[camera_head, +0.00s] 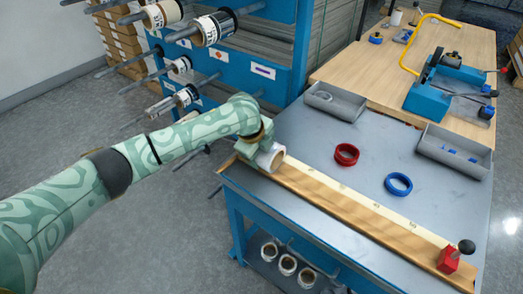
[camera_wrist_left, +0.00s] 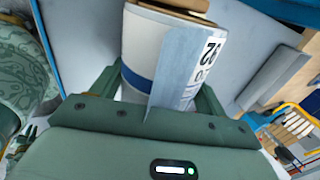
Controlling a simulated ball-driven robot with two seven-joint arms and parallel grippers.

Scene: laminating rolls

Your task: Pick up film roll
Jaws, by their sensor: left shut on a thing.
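My left gripper (camera_head: 262,144) is at the left end of the blue table, shut on a white film roll (camera_head: 271,157). In the left wrist view the film roll (camera_wrist_left: 185,50) lies between the two fingers of the gripper (camera_wrist_left: 165,95). It has a blue band and a label with black digits. The roll is at or just over the near left end of the wooden board with the ruler; I cannot tell whether it touches. My right gripper does not show.
The table (camera_head: 310,133) carries a red ring (camera_head: 346,154), a blue ring (camera_head: 398,184), two grey trays (camera_head: 335,101) (camera_head: 455,151) and a red block with a black knob (camera_head: 449,260). A blue rack with rolls on pegs (camera_head: 213,28) stands behind. More rolls (camera_head: 288,264) sit on the lower shelf.

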